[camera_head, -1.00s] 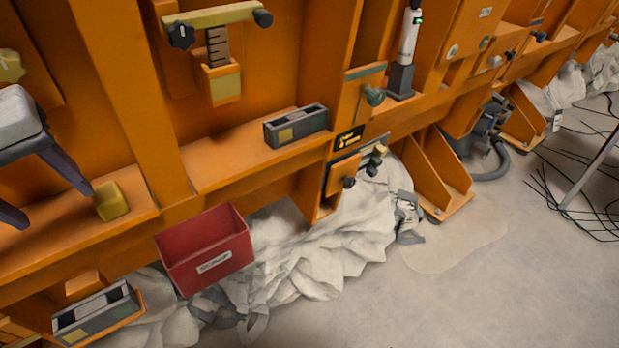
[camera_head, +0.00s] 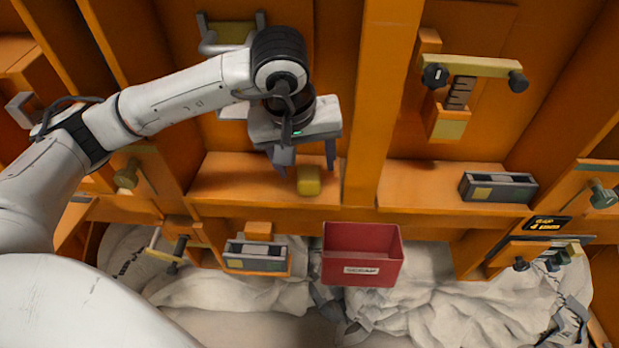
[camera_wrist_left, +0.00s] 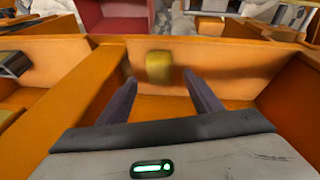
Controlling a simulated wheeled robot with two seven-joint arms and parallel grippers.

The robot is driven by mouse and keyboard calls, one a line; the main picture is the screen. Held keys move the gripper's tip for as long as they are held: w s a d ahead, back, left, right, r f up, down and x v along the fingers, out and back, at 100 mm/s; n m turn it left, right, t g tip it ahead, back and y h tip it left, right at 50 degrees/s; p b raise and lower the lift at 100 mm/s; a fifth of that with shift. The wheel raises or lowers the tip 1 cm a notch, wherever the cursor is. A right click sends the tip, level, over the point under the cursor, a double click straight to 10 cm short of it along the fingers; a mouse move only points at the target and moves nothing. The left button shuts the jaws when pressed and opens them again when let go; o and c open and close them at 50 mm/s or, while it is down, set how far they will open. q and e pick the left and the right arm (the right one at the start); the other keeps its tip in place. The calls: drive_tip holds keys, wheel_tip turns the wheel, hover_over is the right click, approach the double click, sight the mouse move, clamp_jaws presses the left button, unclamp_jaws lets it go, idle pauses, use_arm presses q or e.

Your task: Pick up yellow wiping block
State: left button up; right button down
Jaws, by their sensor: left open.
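The yellow wiping block (camera_head: 309,180) sits on an orange ledge near its front edge in the head view. My left gripper (camera_head: 307,168) is open and above the ledge, with its two fingers spread close to the block. In the left wrist view the block (camera_wrist_left: 159,67) shows beyond the fingertips, roughly between them, and the left gripper (camera_wrist_left: 162,88) has nothing between its fingers. I cannot tell the exact gap from fingers to block. My right gripper is not in view.
A red bin (camera_head: 362,270) hangs below and right of the ledge. A grey box (camera_head: 498,188) stands on the ledge to the right, another grey box (camera_head: 256,254) lower left. An orange upright (camera_head: 376,120) rises right of the gripper. White crumpled fabric (camera_head: 440,290) lies below.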

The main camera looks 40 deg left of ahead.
sight(308, 173)
use_arm(q)
drive_tip(key=x, duration=0.3)
drive_tip(key=shift+f, duration=0.15)
drive_tip(key=c, duration=1.1)
